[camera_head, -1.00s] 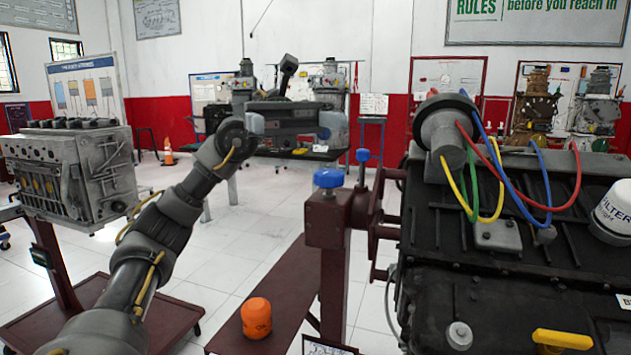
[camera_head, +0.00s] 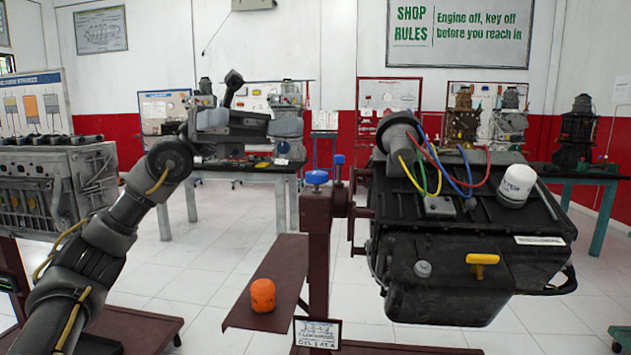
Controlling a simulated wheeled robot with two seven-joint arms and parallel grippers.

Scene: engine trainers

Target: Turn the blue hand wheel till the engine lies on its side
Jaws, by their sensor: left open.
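The black engine (camera_head: 470,262) hangs on a dark red stand (camera_head: 318,245). Its broad ribbed face points up, with colored wires, a grey cylinder and a white filter (camera_head: 517,186) on it. A yellow handle (camera_head: 481,264) is on its near side. A blue hand wheel (camera_head: 317,178) tops the stand's post. A smaller blue knob (camera_head: 339,159) stands just behind it. My left gripper (camera_head: 240,135) is open, up and left of the blue wheel, apart from it, with nothing seen between its fingers. My right gripper is not in view.
An orange cylinder (camera_head: 262,295) sits on the stand's dark red shelf (camera_head: 285,262). Another grey engine (camera_head: 62,185) stands at the left. Benches with engines line the back, one with a teal frame (camera_head: 606,215) at right. White floor lies open between.

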